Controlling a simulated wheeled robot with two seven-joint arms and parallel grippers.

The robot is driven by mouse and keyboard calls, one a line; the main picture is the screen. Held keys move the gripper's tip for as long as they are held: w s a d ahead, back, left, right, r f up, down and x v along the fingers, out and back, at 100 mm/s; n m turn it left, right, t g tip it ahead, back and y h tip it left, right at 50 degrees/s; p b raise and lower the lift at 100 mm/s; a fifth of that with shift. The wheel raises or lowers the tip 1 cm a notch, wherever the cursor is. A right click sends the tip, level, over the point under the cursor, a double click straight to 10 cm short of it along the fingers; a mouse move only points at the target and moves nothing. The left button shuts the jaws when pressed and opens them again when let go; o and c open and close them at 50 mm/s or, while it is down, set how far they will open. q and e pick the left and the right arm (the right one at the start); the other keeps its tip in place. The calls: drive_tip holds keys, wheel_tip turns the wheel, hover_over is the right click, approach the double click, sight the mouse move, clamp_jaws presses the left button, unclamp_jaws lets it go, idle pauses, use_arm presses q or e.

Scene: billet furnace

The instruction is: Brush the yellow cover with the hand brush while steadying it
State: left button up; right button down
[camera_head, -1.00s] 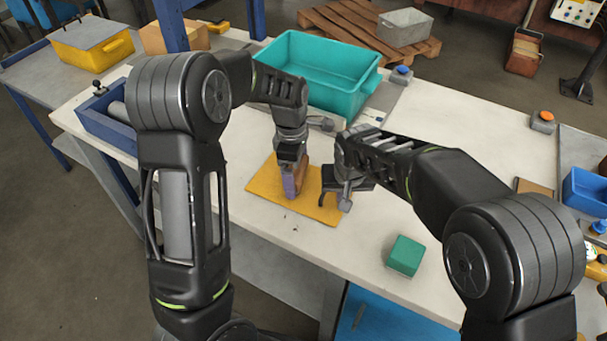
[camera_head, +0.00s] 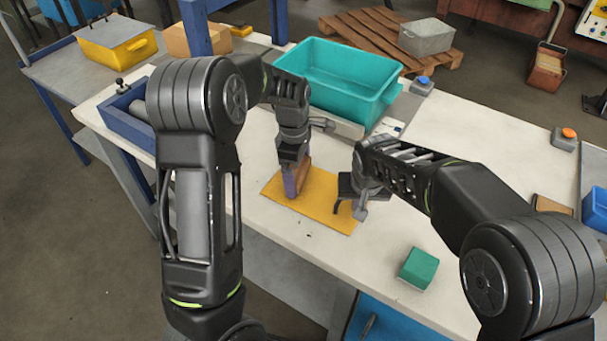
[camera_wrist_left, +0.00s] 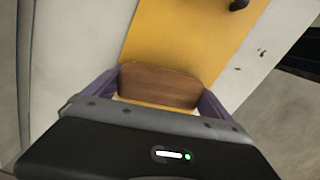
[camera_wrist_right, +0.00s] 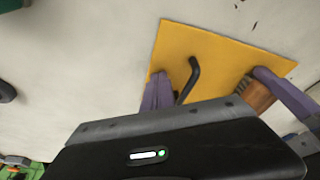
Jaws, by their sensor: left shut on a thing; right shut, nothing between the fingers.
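The yellow cover (camera_head: 318,212) lies flat on the white bench, with a black bent handle (camera_wrist_right: 193,78) standing up from it. My left gripper (camera_head: 297,185) is shut on the wooden hand brush (camera_head: 305,174). In the left wrist view the brush's wooden block (camera_wrist_left: 158,86) sits between purple fingers, with pale bristles below, over the cover; bristle contact cannot be told. My right gripper (camera_wrist_right: 158,93) is shut and empty, low beside the handle near the cover's edge. Whether its fingertips touch the cover is unclear. In the head view its fingers are mostly hidden.
A teal bin (camera_head: 345,82) stands behind the cover. A green block (camera_head: 418,268) lies near the bench's front edge. A blue tray (camera_head: 128,118) is at the left, and an orange button box (camera_head: 564,138) at the right. The bench between the cover and button box is mostly clear.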

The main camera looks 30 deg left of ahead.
drive_tip(key=shift+s+d+f, duration=0.15)
drive_tip(key=shift+f, duration=0.2)
use_arm(q)
drive_tip(key=shift+r, duration=3)
